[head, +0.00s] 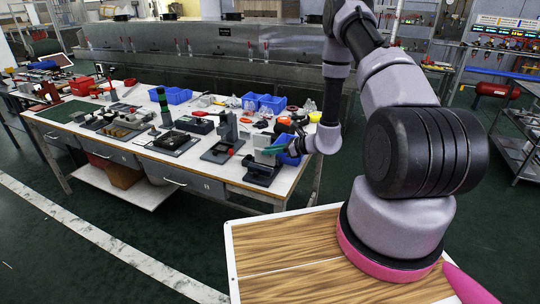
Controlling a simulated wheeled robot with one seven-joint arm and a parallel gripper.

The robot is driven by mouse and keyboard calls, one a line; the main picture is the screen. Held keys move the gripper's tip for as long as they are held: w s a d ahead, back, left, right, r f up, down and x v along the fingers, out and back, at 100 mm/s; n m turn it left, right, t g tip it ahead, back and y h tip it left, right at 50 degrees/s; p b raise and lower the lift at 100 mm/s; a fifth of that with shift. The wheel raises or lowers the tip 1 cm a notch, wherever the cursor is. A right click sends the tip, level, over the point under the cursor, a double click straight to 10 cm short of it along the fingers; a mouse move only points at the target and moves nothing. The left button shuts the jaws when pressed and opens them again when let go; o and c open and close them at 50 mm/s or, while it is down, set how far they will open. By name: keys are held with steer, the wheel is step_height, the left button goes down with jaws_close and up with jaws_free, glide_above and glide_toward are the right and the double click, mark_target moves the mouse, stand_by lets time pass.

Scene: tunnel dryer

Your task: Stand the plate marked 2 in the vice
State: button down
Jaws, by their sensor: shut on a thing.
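A pale grey plate (264,151) stands upright at the right end of the workbench, above a dark vice (262,171). At this size I cannot read a number on it, or tell whether its lower edge is between the vice jaws or just above them.
The workbench (203,186) carries several fixtures left of the vice, including a grey upright block (229,128) on a base. Blue bins (264,103) and small tools lie behind. A wood-topped surface (283,256) is in front. Floor shows at the left front.

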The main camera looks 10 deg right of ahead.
steer(key=shift+f, duration=0.8)
steer(key=shift+f, duration=0.1)
steer(key=c, duration=0.8)
jaws_free()
steer(key=v, duration=1.2)
steer(key=s+a+r+n+g, duration=0.2)
steer(key=a+r+n, duration=0.15)
steer(key=r, duration=0.45)
steer(key=s+a+r+n+g, duration=0.2)
steer(key=s+r+n, duration=0.15)
steer(key=r, duration=0.55)
steer(key=s+a+r+n+g, duration=0.2)
steer(key=r+n, duration=0.3)
steer(key=r, duration=0.3)
steer(key=s+d+r+n+t+h, duration=0.2)
steer(key=s+r+n+h, duration=0.2)
steer(key=s+r, duration=0.4)
steer(key=s+d+r+n+t+h, duration=0.2)
steer(key=s+r+n+t+h, duration=0.1)
steer(key=s+r, duration=0.5)
steer(key=shift+d+r+n+h, duration=0.2)
steer(key=shift+r+n+h, duration=0.7)
steer(key=shift+r+n, duration=0.1)
